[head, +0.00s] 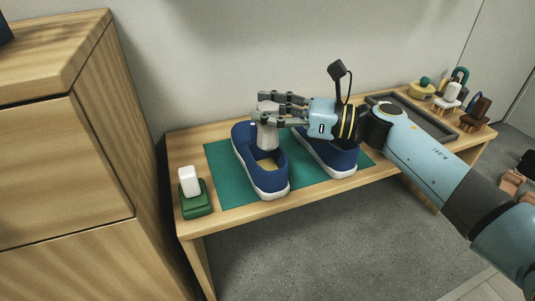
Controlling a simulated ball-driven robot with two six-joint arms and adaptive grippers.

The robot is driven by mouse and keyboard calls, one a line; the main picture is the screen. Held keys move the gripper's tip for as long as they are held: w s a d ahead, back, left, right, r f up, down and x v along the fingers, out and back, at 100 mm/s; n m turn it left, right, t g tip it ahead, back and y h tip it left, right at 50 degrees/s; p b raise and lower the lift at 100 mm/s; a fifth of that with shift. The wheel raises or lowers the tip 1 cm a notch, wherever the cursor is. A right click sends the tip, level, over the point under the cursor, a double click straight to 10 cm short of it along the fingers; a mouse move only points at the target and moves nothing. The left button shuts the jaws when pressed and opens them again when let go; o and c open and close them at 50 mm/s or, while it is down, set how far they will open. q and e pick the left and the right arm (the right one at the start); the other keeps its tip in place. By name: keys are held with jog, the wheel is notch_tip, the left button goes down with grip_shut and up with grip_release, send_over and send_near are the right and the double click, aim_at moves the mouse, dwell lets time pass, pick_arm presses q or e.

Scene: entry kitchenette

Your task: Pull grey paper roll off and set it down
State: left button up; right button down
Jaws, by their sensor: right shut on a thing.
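A light grey paper roll (267,137) stands upright at the opening of the left blue shoe (244,158). I cannot tell whether its lower end is inside the shoe or just above it. My right gripper (265,108) reaches in from the right and is shut on the roll's upper part, hiding some of it. The right blue shoe (341,160) stands beside it, partly behind my right gripper and wrist. Both shoes have white soles and rest on a teal mat (223,186). My left gripper is not in view.
The wooden bench (254,212) carries a green block with a white top (195,197) at its left end. A dark tray (435,124) and several brushes (473,121) are at the right. A tall wooden cabinet (60,170) stands left.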

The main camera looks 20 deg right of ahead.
jog(key=shift+r+p, duration=0.9)
jog(key=shift+r, duration=0.85)
